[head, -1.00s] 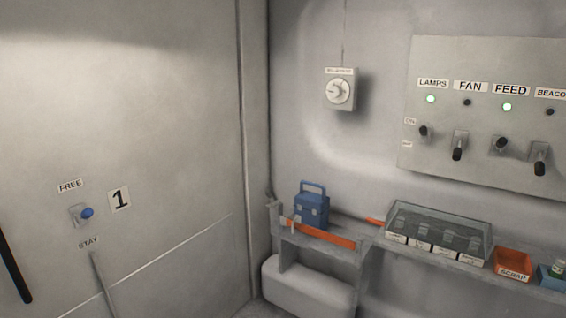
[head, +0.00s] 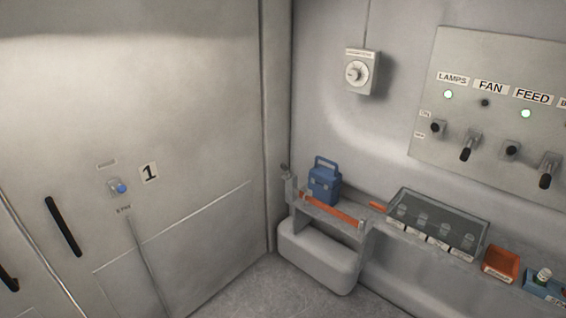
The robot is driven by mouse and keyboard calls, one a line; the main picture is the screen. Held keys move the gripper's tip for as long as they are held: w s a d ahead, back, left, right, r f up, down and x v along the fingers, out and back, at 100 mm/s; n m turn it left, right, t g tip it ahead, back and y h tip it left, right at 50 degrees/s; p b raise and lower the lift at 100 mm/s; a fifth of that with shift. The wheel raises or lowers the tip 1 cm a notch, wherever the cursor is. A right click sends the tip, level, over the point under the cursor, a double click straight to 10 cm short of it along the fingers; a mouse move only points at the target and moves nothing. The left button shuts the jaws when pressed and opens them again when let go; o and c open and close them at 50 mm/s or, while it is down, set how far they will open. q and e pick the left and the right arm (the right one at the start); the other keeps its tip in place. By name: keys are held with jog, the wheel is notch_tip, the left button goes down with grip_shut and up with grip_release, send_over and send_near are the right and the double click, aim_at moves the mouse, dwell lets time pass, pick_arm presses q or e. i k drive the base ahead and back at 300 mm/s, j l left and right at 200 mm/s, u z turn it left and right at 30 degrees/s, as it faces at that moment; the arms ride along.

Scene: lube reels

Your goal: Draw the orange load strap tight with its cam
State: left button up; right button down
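The orange load strap (head: 334,211) runs along the front of a grey shelf in front of a blue box with a handle (head: 323,184). A short orange piece (head: 377,207) shows to the right, by the clear-lidded case. A small grey metal fitting (head: 286,172) stands at the strap's left end; I cannot tell whether it is the cam. How tight the strap is cannot be told from here. Neither of my grippers is in view.
A grey door (head: 190,130) with a blue-knobbed latch (head: 119,187) fills the left. Right of the strap are a clear-lidded case (head: 436,222), an orange scrap bin (head: 501,264) and a blue tray (head: 545,288). A switch panel (head: 500,110) hangs above. Bare floor (head: 250,295) shows below.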

aim_at(283, 166)
jog(key=l+u, duration=0.2)
jog(key=l, duration=0.25)
jog(key=i+l+z, duration=0.1)
jog(key=i+z, duration=0.3)
jog(key=i, duration=0.35)
jog(key=i+j+z, duration=0.2)
jog(key=i+z, duration=0.15)
jog(key=i, duration=0.4)
